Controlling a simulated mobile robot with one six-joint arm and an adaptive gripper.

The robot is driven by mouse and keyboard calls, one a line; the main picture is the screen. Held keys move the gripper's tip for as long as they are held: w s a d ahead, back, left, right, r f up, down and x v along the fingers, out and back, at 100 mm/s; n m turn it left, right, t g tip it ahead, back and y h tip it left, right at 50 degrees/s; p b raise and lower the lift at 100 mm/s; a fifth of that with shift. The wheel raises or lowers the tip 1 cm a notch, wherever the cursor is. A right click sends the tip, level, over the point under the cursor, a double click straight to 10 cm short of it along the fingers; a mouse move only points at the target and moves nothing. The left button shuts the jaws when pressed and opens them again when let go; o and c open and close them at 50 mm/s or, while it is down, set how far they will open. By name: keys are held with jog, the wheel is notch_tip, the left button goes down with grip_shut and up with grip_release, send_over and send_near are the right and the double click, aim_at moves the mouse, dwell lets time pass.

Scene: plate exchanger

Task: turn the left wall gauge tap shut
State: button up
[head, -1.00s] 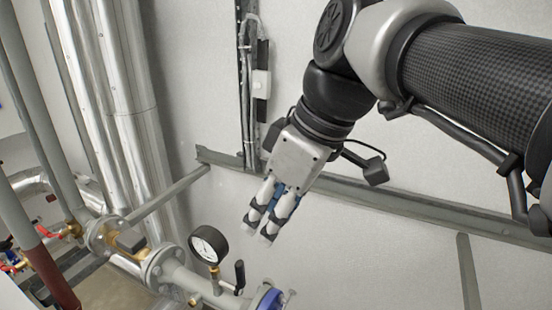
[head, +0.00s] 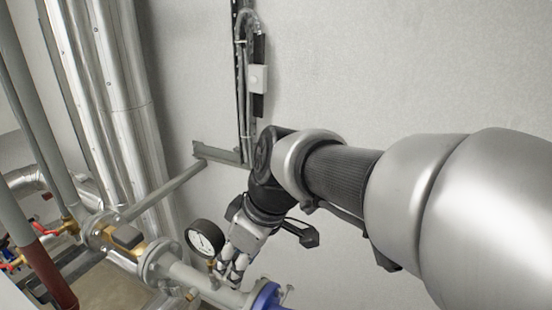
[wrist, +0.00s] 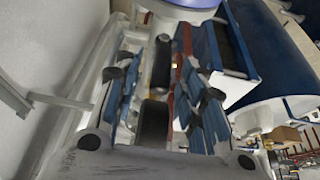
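The black-rimmed gauge (head: 204,240) with a white face stands on the grey pipe in the head view, just left of my gripper. My gripper (head: 229,277) points down at the pipe beside the gauge and hides the black tap handle there. In the wrist view my gripper (wrist: 160,70) has its blue-and-grey fingers apart. A dark bar (wrist: 162,62), which looks like the tap handle, shows between them. I see no clear grip on it; contact is hard to tell.
The grey flanged pipe (head: 190,275) runs under the gripper to a blue flange (head: 267,297). Tall silver pipes (head: 120,120) stand behind.

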jog(key=shift+a+f, duration=0.1)
jog(key=shift+f, duration=0.3)
jog(key=shift+c, duration=0.2)
grip_shut()
dwell(0.4)
